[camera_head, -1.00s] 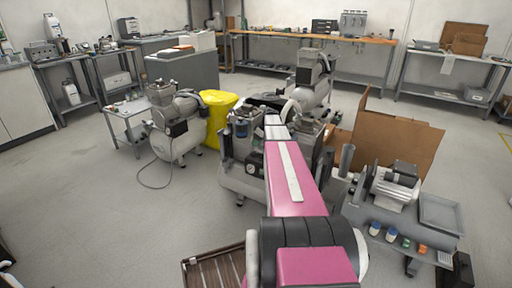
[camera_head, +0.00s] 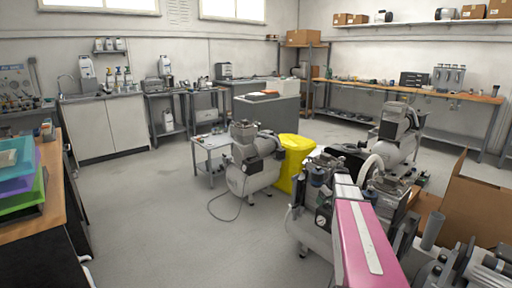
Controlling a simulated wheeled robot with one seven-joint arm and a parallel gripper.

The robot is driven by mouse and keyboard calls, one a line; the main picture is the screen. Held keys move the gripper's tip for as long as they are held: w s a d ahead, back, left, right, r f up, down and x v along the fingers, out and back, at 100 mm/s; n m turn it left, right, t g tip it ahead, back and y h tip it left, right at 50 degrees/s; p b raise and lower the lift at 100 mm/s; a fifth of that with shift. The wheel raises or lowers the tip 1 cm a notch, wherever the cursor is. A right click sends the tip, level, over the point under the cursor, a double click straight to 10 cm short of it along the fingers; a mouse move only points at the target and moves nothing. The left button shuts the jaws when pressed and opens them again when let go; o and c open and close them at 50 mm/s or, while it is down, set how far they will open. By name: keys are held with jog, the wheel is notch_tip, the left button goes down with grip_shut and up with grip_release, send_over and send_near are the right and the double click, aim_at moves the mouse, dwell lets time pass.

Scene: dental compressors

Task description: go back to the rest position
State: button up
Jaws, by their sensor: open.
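My pink arm (camera_head: 362,245) reaches from the bottom edge toward the compressors on the right of the head view. Its far end is a pale segment (camera_head: 345,188) in front of a dental compressor (camera_head: 318,205). I cannot make out my gripper's fingers; the arm and the machine clutter hide that area. No held object shows. Whether the arm touches the compressor cannot be told from this view.
Another compressor (camera_head: 250,165) stands left of a yellow bin (camera_head: 291,160), with a cable on the floor. A third compressor (camera_head: 398,140) stands behind. A cardboard box (camera_head: 478,208) is at right. A wooden bench (camera_head: 62,195) is at left. Open floor (camera_head: 155,220) lies between.

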jog(key=s+a+f+m+g+h, duration=0.1)
jog(key=s+a+f+m, duration=0.1)
jog(key=s+a, duration=0.8)
jog(key=s+a+f+m+g+h, duration=0.1)
jog(key=s+a+m, duration=0.3)
jog(key=s+a, duration=0.5)
jog(key=s+f, duration=0.1)
jog(key=s, duration=0.6)
jog(key=shift+a+g, duration=0.3)
jog(key=shift+a, duration=0.1)
